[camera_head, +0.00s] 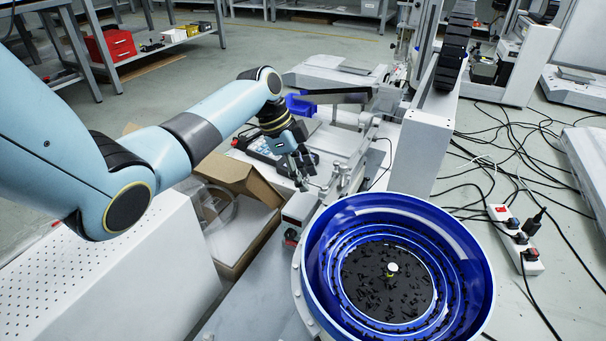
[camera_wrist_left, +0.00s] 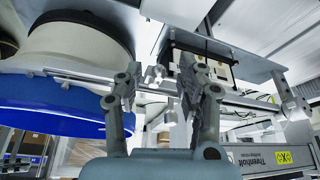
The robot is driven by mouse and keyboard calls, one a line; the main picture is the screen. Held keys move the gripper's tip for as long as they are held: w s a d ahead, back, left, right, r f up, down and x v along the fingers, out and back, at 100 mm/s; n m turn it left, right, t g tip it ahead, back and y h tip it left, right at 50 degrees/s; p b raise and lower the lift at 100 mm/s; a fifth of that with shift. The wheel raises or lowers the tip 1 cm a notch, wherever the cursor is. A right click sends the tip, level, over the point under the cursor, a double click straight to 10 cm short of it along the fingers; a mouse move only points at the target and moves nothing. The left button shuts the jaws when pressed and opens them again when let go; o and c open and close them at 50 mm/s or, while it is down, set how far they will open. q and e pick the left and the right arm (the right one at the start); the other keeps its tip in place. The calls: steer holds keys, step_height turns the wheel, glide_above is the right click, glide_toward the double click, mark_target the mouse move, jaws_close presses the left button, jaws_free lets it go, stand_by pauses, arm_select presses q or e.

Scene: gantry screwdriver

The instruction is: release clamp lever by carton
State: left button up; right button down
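An open brown carton (camera_head: 232,175) stands on the floor left of the machine bench in the head view. My left gripper (camera_head: 304,178) reaches down from the end of my left arm, between the carton and the blue bowl. In the left wrist view its two fingers (camera_wrist_left: 167,92) are apart, with a gap between the tips. A small pale metal fitting (camera_wrist_left: 155,74) shows in or behind that gap; I cannot tell whether it is the clamp lever or whether the fingers touch it. No clamp lever is clearly recognisable in the head view. My right gripper is not in view.
A blue bowl feeder (camera_head: 470,235) full of small black parts stands right of the gripper. A white gantry column (camera_head: 424,150) rises behind it. A power strip (camera_head: 515,240) and loose cables lie on the floor at right. A perforated white surface (camera_head: 120,265) is at lower left.

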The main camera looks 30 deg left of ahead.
arm_select(q)
steer(key=v, duration=1.2)
steer(key=shift+a+f, duration=0.1)
